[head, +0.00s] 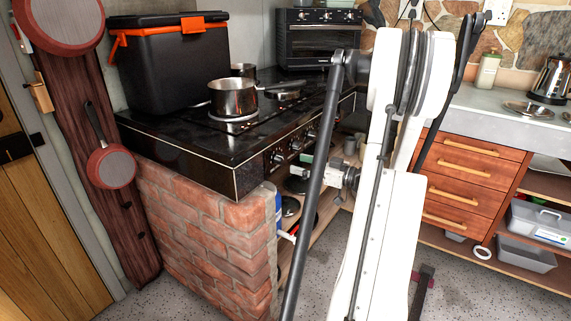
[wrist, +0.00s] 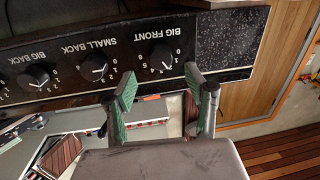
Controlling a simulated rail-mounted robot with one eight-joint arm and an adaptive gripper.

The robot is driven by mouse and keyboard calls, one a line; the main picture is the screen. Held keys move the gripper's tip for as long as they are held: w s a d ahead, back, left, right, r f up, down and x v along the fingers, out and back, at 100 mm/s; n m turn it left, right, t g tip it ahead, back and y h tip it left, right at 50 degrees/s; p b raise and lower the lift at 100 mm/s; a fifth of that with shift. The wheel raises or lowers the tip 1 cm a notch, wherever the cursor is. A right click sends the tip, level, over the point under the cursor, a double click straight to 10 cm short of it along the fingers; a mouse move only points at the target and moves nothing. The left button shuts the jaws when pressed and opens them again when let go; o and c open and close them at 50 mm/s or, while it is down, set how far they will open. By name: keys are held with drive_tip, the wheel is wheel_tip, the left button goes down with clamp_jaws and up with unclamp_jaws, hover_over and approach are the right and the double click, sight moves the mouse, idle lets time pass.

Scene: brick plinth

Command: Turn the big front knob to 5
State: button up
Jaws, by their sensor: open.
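The big front knob (wrist: 163,57) is a round black knob on the black stove panel, under the upside-down label "BIG FRONT" in the wrist view. A pale mark shows at its lower right; the exact number it points to is too small to tell. My gripper (wrist: 160,73) is open, with its green-padded fingers on either side of and just below the knob in that view. Nothing is between the fingers, and they look apart from the knob. In the head view my gripper (head: 303,166) is near the front of the stove (head: 190,150), beside the knob row.
The small back knob (wrist: 93,68) and big back knob (wrist: 35,77) sit along the same panel. A steel pot (head: 233,98) and a black cooler box (head: 168,62) stand on the stove. The brick plinth (head: 205,225) supports it, with cluttered shelving below the panel.

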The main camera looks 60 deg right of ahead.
sight(284, 160)
drive_tip(key=w, duration=0.4)
drive_tip(key=w+b, duration=0.1)
drive_tip(key=w, duration=0.1)
drive_tip(key=shift+a, duration=0.35)
drive_tip(key=c, duration=1.2)
drive_tip(key=shift+o, duration=0.2)
